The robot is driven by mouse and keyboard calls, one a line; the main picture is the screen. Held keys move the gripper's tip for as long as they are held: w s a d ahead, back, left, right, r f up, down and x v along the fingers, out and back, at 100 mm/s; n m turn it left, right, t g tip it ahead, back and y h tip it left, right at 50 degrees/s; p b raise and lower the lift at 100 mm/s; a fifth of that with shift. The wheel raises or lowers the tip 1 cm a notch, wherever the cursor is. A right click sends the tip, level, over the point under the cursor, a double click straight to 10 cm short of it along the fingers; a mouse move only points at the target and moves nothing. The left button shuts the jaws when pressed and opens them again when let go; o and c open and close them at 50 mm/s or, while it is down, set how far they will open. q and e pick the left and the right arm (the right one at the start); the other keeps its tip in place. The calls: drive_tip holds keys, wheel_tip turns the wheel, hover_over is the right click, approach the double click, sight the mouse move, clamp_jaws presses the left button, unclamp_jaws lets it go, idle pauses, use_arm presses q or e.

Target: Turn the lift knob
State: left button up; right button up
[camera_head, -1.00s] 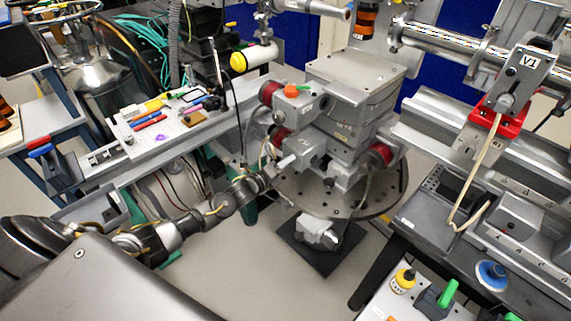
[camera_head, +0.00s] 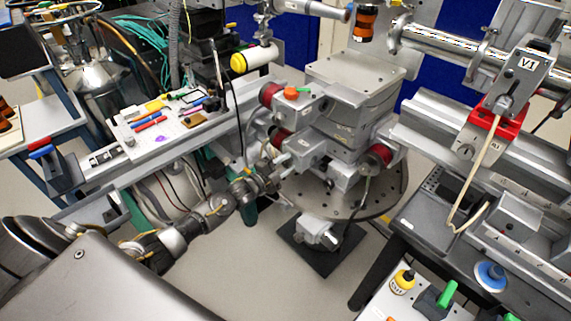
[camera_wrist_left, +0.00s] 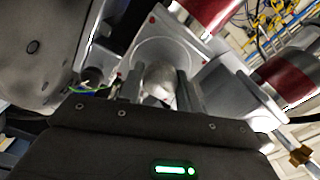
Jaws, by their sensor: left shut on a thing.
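The lift knob (camera_wrist_left: 159,76) is a pale grey, rounded knob on the front of the stage's grey housing, in the left wrist view. My left gripper (camera_head: 276,166) reaches the lower left side of the stage stack (camera_head: 352,92) in the head view. In the left wrist view its two fingers (camera_wrist_left: 159,92) stand on either side of the knob and are shut on it. In the head view the fingers and housing hide most of the knob. My right gripper is not in view.
Red-ended cylinders (camera_head: 380,155) and an orange knob (camera_head: 290,93) stick out close to the gripper. The round base plate (camera_head: 345,205) lies below. A tool shelf (camera_head: 165,132) is at left. A rail bench (camera_head: 440,205) stands at right.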

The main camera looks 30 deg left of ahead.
use_arm(q)
drive_tip(key=shift+n, duration=1)
drive_tip(key=o, duration=1)
drive_tip(key=shift+s+a, duration=0.1)
drive_tip(key=b+v, duration=0.1)
drive_tip(key=v, duration=0.9)
drive_tip(key=shift+s+a, duration=0.15)
drive_tip(key=shift+s, duration=0.1)
